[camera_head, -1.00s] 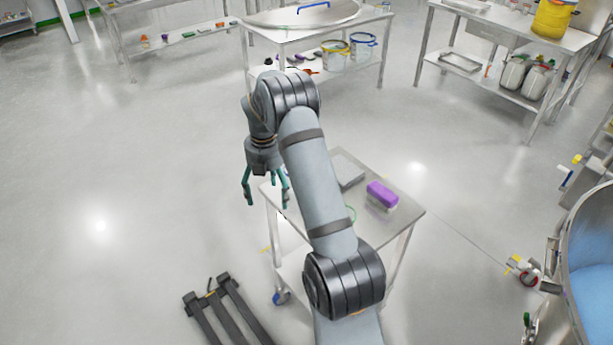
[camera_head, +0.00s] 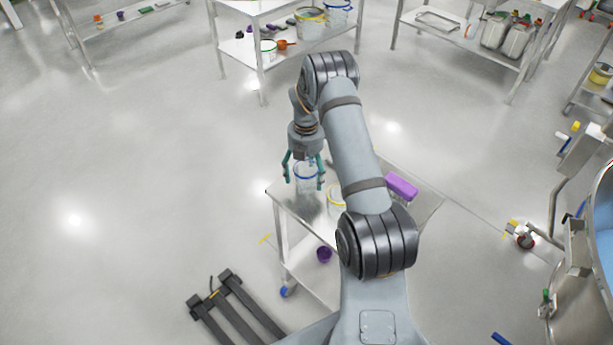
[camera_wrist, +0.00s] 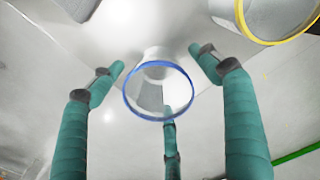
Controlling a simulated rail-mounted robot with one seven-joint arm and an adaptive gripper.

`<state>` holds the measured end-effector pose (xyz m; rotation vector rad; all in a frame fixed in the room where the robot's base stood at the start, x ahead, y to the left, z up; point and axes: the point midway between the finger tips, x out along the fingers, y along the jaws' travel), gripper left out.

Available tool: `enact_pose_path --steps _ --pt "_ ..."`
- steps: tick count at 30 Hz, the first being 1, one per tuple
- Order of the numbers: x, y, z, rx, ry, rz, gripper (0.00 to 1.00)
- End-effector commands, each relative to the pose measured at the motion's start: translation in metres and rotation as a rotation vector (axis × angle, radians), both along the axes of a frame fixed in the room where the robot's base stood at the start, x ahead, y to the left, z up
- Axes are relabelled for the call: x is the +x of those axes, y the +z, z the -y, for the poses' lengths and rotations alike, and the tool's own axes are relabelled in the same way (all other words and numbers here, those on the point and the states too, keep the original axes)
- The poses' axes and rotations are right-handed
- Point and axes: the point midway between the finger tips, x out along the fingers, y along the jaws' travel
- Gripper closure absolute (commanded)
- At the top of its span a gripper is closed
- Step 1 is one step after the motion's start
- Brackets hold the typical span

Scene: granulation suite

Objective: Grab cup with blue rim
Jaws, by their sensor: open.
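The clear cup with the blue rim (camera_head: 307,179) stands on the small steel table. In the wrist view, its blue-rimmed mouth (camera_wrist: 158,91) faces the camera and lies between my teal fingers. My gripper (camera_head: 304,172) is open, pointing down over this cup, with a finger on either side; it also shows in the wrist view (camera_wrist: 158,60). A third finger shows below the rim in the wrist view. I cannot tell whether any finger touches the cup.
A yellow-rimmed cup (camera_head: 336,197) stands close by on the same table (camera_head: 410,215), at upper right in the wrist view (camera_wrist: 279,25). A purple block (camera_head: 401,186) lies farther right. A purple cup (camera_head: 323,254) is on the lower shelf.

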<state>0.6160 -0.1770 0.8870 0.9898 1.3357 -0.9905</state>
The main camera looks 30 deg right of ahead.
Motion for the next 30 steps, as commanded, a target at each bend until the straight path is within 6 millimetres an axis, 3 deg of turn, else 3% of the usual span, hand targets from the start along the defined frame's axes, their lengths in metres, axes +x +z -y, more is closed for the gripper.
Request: enact_pose_path --steps 6,14,30 --pt "0.000 -0.023 0.000 0.000 0.000 0.000 0.23" --pt "0.001 -0.027 0.000 0.000 0.000 0.002 0.23" --pt "0.001 -0.026 0.000 -0.001 0.000 0.001 0.55"
